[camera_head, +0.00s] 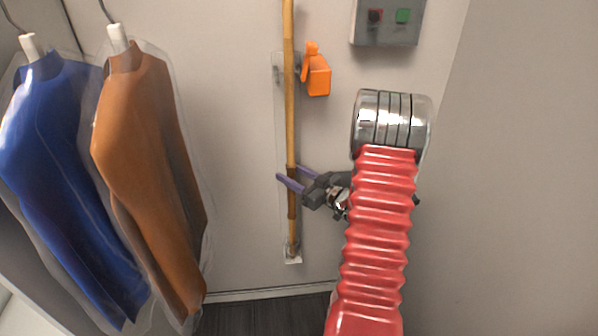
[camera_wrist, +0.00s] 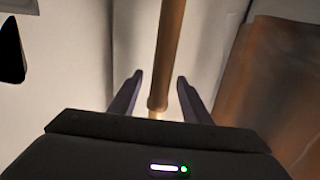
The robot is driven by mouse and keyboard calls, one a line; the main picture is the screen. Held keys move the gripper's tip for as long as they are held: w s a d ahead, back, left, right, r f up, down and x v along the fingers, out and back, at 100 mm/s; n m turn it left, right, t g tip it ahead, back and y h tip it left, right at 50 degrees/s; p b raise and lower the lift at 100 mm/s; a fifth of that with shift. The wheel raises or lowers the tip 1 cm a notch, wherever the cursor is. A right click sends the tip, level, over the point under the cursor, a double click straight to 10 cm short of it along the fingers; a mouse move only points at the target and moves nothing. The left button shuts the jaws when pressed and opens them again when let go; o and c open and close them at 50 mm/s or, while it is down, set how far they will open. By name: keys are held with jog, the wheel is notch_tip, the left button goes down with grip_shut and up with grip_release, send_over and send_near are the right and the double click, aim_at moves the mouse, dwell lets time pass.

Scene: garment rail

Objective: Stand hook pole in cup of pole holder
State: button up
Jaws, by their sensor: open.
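The hook pole (camera_head: 290,120) is a long wooden rod standing upright close to the wall; its top is out of view. Its darker lower part (camera_head: 291,207) runs down to the small pale cup (camera_head: 292,259) of the pole holder (camera_head: 279,120), a narrow pale strip on the wall. The foot appears to be at or in the cup, but the seating is too small to tell. My gripper (camera_head: 288,174) is open, with its purple fingers on either side of the pole. The wrist view shows the pole (camera_wrist: 169,45) between the spread fingers (camera_wrist: 160,78), with gaps on both sides.
A grey box (camera_head: 387,22) with red and green buttons is above right. Bagged blue (camera_head: 65,170) and brown (camera_head: 145,150) garments hang at left. Dark floor (camera_head: 262,317) lies below.

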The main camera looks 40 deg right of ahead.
jog(key=shift+s, duration=0.1)
jog(key=s+d, duration=0.1)
jog(key=s, duration=1.2)
jog(key=shift+s+d+r, duration=0.25)
jog(key=shift+d, duration=0.1)
jog(key=shift+s, duration=0.1)
